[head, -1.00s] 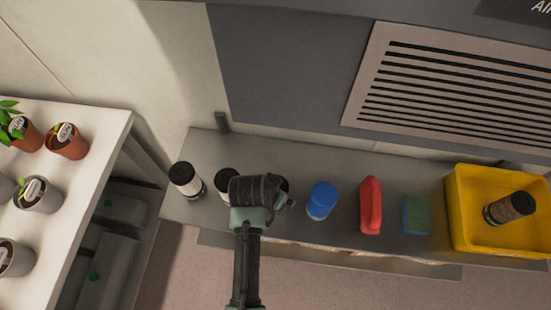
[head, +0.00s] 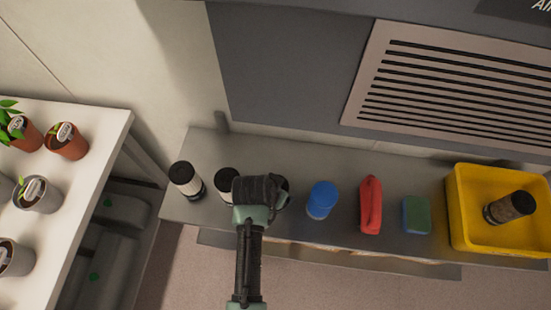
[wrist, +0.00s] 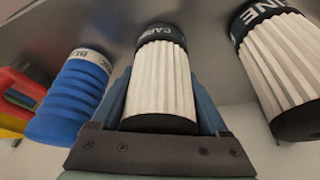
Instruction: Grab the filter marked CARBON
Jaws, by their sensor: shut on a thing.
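In the wrist view a white pleated filter with black ends (wrist: 162,80) stands between the two fingers of my gripper (wrist: 163,98). Its dark band reads "CARB", with the rest turned out of sight. The fingers lie along both its sides and are shut on it. In the head view my gripper (head: 262,192) is over the shelf, left of the blue filter (head: 321,200), and hides most of the held filter. Whether the filter is clear of the shelf cannot be told.
A white filter marked "INE" (wrist: 280,70) is close on the right in the wrist view. Another black-topped filter (head: 187,180) stands at the shelf's left end. A red object (head: 370,205), a blue-green sponge (head: 416,215) and a yellow bin (head: 457,215) holding a dark filter are right.

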